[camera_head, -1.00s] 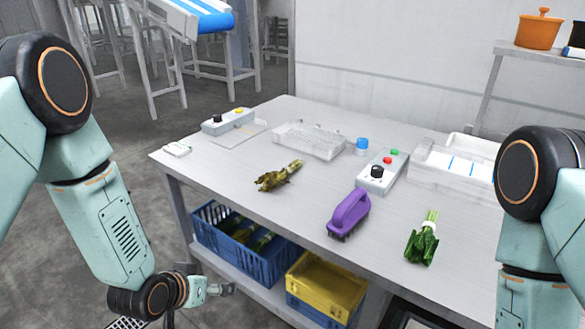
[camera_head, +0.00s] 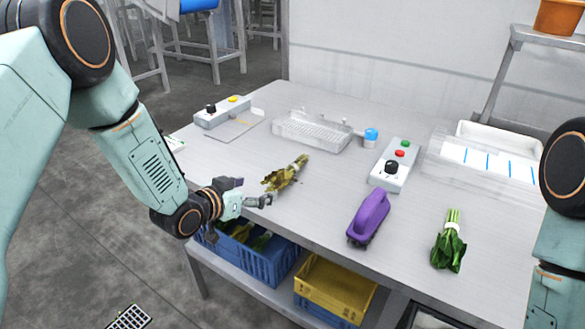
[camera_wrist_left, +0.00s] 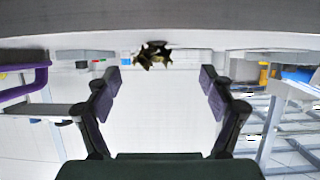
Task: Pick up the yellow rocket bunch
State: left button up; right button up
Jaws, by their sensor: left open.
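The yellow rocket bunch (camera_head: 286,174), yellowish-brown leaves with a paler stem end, lies on the table near its front left edge. In the left wrist view the bunch (camera_wrist_left: 152,55) shows ahead, between the fingers and a little above them. My left gripper (camera_head: 268,200) is at the table's front edge, just short of the bunch and apart from it. In the left wrist view its fingers (camera_wrist_left: 160,88) are spread with nothing between them. Of my right arm only upper links show at the right edge; its gripper is out of view.
A purple-handled brush (camera_head: 369,216) and a green leafy bunch (camera_head: 449,245) lie to the right on the table (camera_head: 320,205). A clear perforated tray (camera_head: 312,131) and a control box (camera_head: 394,166) stand behind. Blue (camera_head: 268,264) and yellow (camera_head: 335,288) crates sit on the shelf below.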

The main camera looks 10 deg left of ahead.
aim_at(269, 182)
pick_arm(q)
jog(key=shift+w+d, duration=0.4)
jog(key=shift+d, duration=0.2)
jog(key=x, duration=0.5)
jog(key=shift+w+r+b, duration=0.2)
jog(key=shift+b, duration=0.1)
jog(key=shift+w+d+f, duration=0.1)
jog(key=shift+w+d, duration=0.1)
jog(key=shift+w, duration=0.05)
jog(key=shift+w+d, duration=0.25)
jog(key=shift+d, duration=0.15)
jog(key=shift+a, duration=0.3)
jog(key=shift+c, duration=1.4)
jog(key=c, duration=0.9)
jog(key=shift+c, duration=0.4)
